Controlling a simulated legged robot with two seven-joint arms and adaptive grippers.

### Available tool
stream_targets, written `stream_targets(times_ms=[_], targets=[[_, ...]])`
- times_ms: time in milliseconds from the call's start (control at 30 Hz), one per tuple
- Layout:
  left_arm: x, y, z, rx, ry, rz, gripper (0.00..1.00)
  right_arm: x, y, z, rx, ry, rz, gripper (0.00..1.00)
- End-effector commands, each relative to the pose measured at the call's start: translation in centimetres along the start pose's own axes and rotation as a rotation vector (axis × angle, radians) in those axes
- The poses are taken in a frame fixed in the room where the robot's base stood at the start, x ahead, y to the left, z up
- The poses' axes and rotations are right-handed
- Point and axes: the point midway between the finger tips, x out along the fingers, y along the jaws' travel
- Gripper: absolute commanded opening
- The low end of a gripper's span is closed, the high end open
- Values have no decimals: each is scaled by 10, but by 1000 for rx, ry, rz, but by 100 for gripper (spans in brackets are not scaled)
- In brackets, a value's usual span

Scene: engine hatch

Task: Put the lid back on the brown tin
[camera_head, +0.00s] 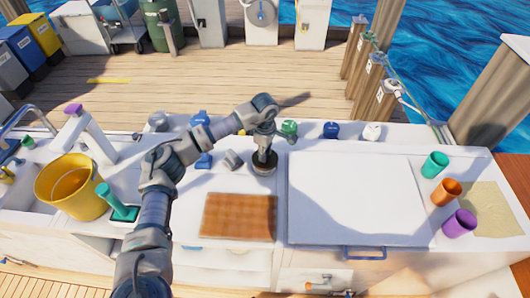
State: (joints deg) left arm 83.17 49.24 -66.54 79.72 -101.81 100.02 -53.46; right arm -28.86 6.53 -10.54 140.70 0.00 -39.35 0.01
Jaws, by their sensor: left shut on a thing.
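My left gripper (265,148) points down at the back of the white counter, just left of the large white hatch panel. Its fingers are shut on what looks like the lid, which is mostly hidden by the fingers. A dark brown round tin (264,167) stands directly below the fingertips. I cannot tell whether the lid touches the tin's rim. My right gripper is not in view.
A brown board (238,216) lies in front of the tin, and a grey cylinder (233,160) lies to its left. The white hatch panel (355,200) is clear. A yellow bucket (72,187) stands at left.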

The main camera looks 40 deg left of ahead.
Motion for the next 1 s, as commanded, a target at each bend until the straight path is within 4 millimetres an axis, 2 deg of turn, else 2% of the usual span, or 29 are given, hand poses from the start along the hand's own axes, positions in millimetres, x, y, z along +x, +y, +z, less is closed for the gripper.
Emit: stream_targets(times_ms=[900, 933, 1000], targets=[[1, 0, 0, 0, 0, 0, 5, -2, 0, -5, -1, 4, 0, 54], [1, 0, 0, 0, 0, 0, 31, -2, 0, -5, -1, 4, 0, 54], [1, 0, 0, 0, 0, 0, 49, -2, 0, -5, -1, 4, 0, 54]])
